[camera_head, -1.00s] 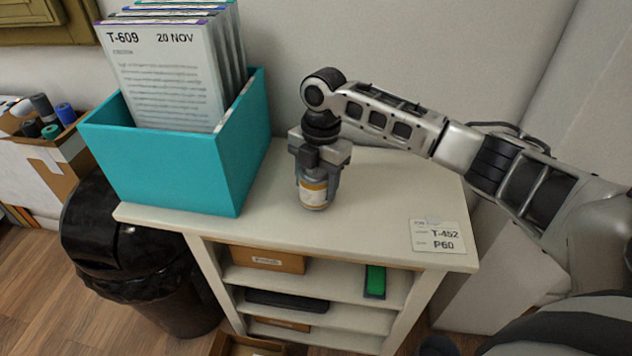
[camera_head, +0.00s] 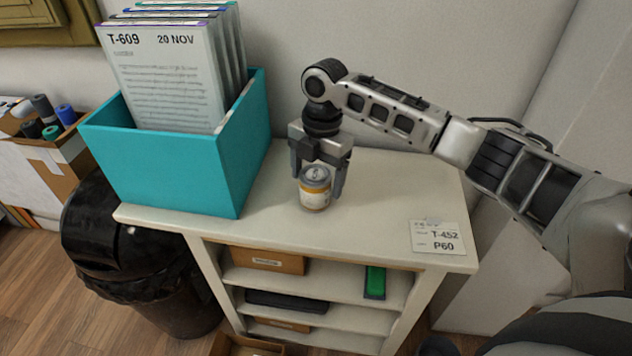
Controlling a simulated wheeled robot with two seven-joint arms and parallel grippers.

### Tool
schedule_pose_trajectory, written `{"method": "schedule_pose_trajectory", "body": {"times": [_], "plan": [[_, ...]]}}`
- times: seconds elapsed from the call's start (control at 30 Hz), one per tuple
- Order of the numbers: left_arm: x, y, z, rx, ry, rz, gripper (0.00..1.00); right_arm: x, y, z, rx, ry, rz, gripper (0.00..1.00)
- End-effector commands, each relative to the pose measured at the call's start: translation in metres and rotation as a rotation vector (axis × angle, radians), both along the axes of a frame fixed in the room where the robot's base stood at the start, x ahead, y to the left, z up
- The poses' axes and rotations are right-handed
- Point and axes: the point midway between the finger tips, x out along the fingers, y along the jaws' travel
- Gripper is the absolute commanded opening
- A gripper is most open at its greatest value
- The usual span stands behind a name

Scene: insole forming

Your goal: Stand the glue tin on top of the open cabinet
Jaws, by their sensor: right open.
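The glue tin (camera_head: 314,190) is a small can with a grey top and a white and orange label. It stands upright on top of the open cabinet (camera_head: 380,205), a cream unit with open shelves. My right gripper (camera_head: 319,186) is above and around the tin, with its fingers spread on either side. The jaws are open, and the tin's lid shows between them. My left gripper is not in view.
A teal box (camera_head: 165,165) with upright document sleeves takes up the left of the cabinet top. A label card (camera_head: 437,238) lies at the front right. The top right of the tin is free. A black bin (camera_head: 130,260) stands at the left.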

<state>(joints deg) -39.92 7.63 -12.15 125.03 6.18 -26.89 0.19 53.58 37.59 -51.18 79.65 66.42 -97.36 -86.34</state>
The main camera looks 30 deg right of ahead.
Motion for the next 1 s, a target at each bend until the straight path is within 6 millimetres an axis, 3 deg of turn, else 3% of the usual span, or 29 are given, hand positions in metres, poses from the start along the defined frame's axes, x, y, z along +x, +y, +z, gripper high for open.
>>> {"method": "schedule_pose_trajectory", "body": {"times": [0.2, 0.4, 0.6, 1.0], "plan": [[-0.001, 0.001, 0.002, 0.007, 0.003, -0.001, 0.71, 0.004, -0.005, 0.051, 0.001, -0.005, 0.0, 0.78], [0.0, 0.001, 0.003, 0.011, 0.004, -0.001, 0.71, 0.006, -0.009, 0.085, 0.002, -0.004, 0.001, 0.78], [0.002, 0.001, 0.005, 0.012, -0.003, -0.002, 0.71, 0.006, -0.01, 0.098, 0.002, -0.001, 0.001, 0.78], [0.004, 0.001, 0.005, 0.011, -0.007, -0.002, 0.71, 0.006, -0.01, 0.099, 0.001, -0.001, 0.001, 0.78]]}}
